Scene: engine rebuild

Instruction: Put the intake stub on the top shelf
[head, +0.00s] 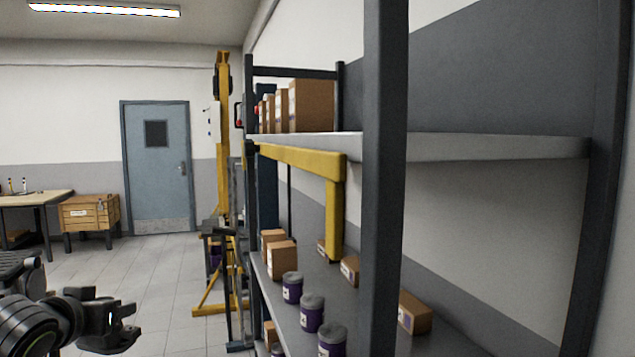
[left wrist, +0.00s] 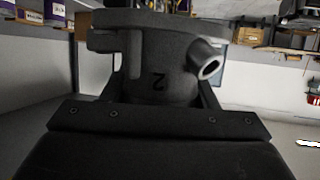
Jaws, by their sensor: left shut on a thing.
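The intake stub (left wrist: 155,65) is a dark grey cast part with a flange, a short side tube and a "2" on its body. It fills the upper middle of the left wrist view. My left gripper (head: 108,318) is shut on it, low at the left of the head view, well left of the rack and below the upper shelf. The stub's outline is hard to separate from the dark gripper there. The upper shelf (head: 480,147) is a grey board on dark posts; its right part looks bare. My right gripper is not in view.
Cardboard boxes (head: 311,106) stand at the upper shelf's far end. A thick dark post (head: 384,180) rises in front of the rack. The lower shelf holds purple cans (head: 312,313) and small boxes. A yellow hoist (head: 223,150) stands beyond; the floor at left is open.

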